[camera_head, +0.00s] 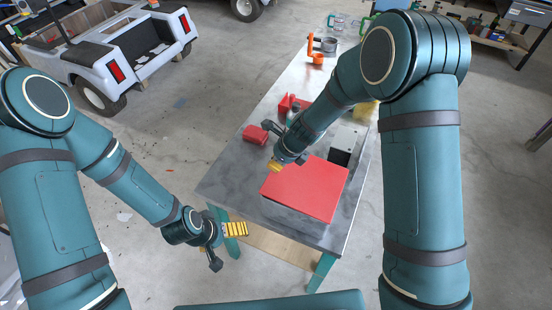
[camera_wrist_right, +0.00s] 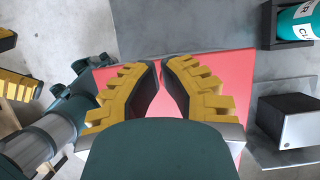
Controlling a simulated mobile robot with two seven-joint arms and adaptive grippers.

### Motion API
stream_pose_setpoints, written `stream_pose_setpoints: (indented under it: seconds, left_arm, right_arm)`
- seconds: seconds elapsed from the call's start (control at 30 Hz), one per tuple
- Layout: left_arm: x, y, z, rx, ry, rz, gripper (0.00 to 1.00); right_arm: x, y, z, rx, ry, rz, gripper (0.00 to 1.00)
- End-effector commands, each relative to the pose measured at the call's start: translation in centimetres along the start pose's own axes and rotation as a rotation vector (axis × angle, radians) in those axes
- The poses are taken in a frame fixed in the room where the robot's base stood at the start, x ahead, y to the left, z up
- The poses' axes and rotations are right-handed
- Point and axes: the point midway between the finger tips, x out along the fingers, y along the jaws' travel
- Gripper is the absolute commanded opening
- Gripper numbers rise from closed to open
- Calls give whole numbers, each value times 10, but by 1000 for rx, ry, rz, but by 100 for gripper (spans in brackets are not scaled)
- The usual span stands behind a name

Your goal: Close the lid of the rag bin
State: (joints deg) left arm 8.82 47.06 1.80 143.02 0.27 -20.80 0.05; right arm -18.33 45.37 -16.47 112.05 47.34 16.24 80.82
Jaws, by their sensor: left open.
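The rag bin shows as a broad flat red panel (camera_head: 306,190), most likely its lid, on the near end of the grey workbench. No opening into the bin shows, and I cannot tell whether the lid sits fully down. The red surface also fills the middle of the right wrist view (camera_wrist_right: 205,62). My right gripper (camera_head: 274,166) is over the panel's far left corner. Its yellow-padded fingers (camera_wrist_right: 160,82) are nearly together with nothing between them; contact with the red surface is unclear. My left gripper (camera_head: 236,229) is open and empty, off the bench's near left corner.
The workbench (camera_head: 226,180) also carries small red items (camera_head: 255,134), a grey box with a dark side (camera_head: 346,142) behind the bin, and orange items (camera_head: 318,58) at the far end. A white cart (camera_head: 130,50) stands at upper left. The floor left of the bench is mostly clear.

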Motion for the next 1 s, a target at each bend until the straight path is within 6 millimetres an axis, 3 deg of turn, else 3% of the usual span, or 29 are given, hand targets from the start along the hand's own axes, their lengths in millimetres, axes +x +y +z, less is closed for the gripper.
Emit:
stream_pose_setpoints:
  seconds: [0.5,0.83,1.0]
  left_arm:
    - [4,-1,0,0,0,-1,100]
    - [3,-1,0,0,0,-1,100]
    - [-8,3,-1,0,0,0,100]
  right_arm:
    - [14,-2,-6,0,0,0,0]
    - [12,-2,-6,0,0,0,0]
    - [0,-5,-5,1,0,-1,0]
